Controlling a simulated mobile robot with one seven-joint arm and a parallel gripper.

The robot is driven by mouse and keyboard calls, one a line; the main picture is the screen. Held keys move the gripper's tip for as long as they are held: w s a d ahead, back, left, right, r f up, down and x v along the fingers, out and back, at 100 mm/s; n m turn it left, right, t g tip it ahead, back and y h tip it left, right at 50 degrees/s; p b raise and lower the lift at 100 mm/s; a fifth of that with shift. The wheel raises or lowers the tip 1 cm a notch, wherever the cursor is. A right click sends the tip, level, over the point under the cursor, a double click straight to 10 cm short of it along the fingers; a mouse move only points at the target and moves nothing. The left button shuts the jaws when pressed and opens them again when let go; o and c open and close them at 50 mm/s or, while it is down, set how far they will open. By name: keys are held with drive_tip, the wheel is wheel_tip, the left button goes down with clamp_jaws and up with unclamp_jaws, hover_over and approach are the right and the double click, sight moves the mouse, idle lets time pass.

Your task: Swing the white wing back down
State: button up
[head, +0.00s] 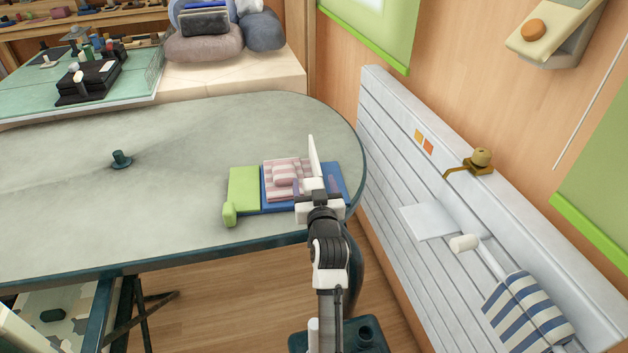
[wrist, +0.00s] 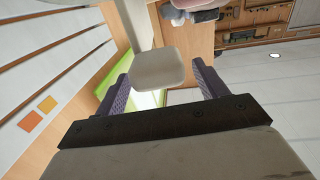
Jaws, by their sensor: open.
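The folding board has a blue middle (head: 333,172) and a green wing (head: 243,188) lying flat on its left. The white wing (head: 315,160) stands up steeply near the right part of the blue board, seen nearly edge-on. A folded pink striped cloth (head: 275,180) lies on the blue part, left of the wing. My gripper (head: 318,185) is at the near side of the white wing and hides part of the board. In the wrist view, a pale rounded panel, seemingly the white wing (wrist: 158,70), shows between the spread fingers; contact cannot be told.
The board lies near the right end of the grey table (head: 150,220). A small dark teal knob (head: 121,159) stands at the table's left. A white slatted wall panel (head: 385,125) with a brass fixture (head: 478,161) stands to the right. The table's middle is clear.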

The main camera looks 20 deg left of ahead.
drive_tip(key=shift+w+a, duration=0.2)
drive_tip(key=shift+w, duration=0.1)
drive_tip(key=shift+c, duration=0.4)
drive_tip(key=c, duration=1.3)
drive_tip(key=shift+d, duration=0.1)
